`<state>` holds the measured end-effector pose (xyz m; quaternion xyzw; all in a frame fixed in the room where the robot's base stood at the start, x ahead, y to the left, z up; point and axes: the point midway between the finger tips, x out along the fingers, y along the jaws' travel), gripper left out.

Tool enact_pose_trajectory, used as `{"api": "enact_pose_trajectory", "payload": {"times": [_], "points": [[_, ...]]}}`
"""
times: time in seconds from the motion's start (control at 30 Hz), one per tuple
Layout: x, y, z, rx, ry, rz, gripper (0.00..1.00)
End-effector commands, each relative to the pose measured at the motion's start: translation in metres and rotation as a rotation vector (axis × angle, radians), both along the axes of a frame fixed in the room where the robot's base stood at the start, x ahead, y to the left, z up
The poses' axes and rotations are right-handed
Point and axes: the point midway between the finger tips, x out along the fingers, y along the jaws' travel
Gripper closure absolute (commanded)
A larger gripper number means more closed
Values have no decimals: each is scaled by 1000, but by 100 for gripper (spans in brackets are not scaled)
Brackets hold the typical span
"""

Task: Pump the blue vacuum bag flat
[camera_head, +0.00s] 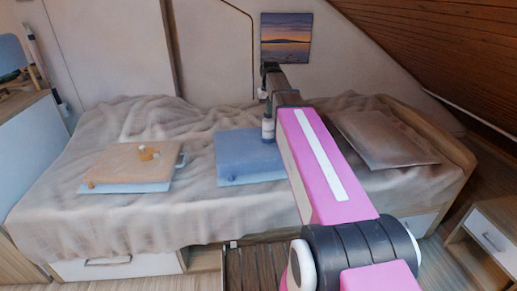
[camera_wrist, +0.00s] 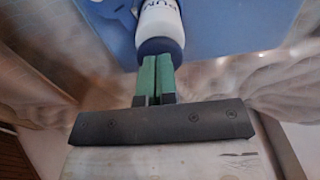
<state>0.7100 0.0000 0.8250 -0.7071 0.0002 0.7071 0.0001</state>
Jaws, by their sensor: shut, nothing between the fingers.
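The blue vacuum bag (camera_head: 238,160) lies in the middle of the bed. In the wrist view it fills the top behind the pump (camera_wrist: 225,25). A white and blue pump (camera_head: 268,129) stands at the bag, partly beside my arm. In the wrist view the pump (camera_wrist: 160,22) shows a white body with dark lettering and a blue end towards my fingers. My gripper (camera_wrist: 156,72) has green fingers shut together with nothing between them, their tips at the pump's blue end. I cannot tell whether they touch it. My arm hides the bag's right part.
An orange-topped bag (camera_head: 133,163) with small items lies on the bed's left, and a brown-grey bag (camera_head: 385,139) on its right. The bed (camera_head: 120,225) has drawers below. A nightstand (camera_head: 490,235) stands at right. The sloped wooden ceiling (camera_head: 450,50) comes down at upper right.

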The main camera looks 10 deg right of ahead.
Motion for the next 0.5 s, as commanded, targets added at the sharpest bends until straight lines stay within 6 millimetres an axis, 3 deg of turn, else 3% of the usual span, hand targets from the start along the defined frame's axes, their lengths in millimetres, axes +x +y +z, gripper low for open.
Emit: {"api": "enact_pose_trajectory", "payload": {"times": [0.5], "points": [[0, 0, 9, 0, -1, 0, 100]]}}
